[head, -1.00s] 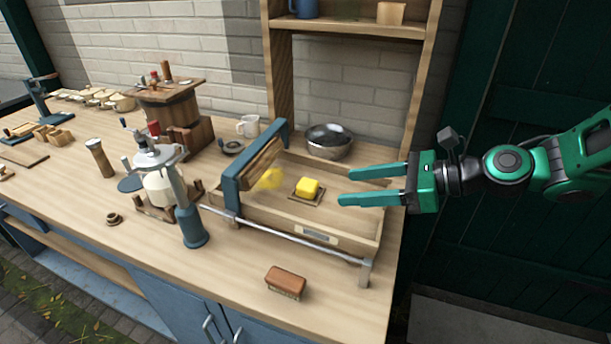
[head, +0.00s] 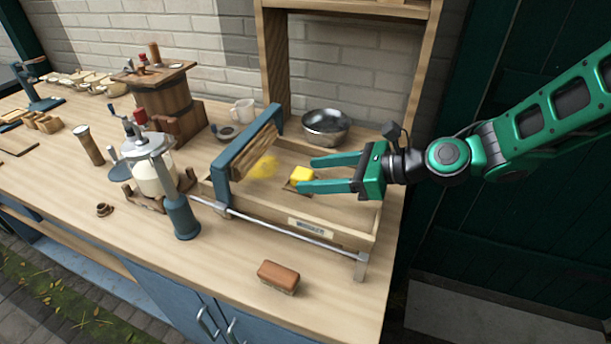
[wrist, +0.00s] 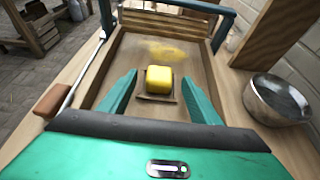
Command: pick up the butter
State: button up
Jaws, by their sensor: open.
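The butter (head: 301,174) is a yellow block on a small brown square board (head: 291,187) inside the wooden tray (head: 340,238). In the wrist view the butter (wrist: 159,79) sits between and a little beyond my two green fingers. My gripper (head: 308,174) is open and empty, with its fingers pointing left over the tray. In the head view the near finger hides part of the butter's board. I cannot tell the fingertips' exact height above the tray floor.
A blue-framed wooden roller bar (head: 243,155) spans the tray's left part, by a yellow smear (head: 263,167). A metal bowl (head: 326,127) stands behind the tray. A brown brush (head: 279,276) lies in front. A metal rail (head: 290,238) runs along the tray's front. Shelf uprights (head: 275,70) rise behind.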

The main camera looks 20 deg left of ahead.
jog(key=shift+x, duration=0.95)
jog(key=c, duration=1.2)
jog(key=shift+o, duration=0.2)
jog(key=shift+r, duration=0.1)
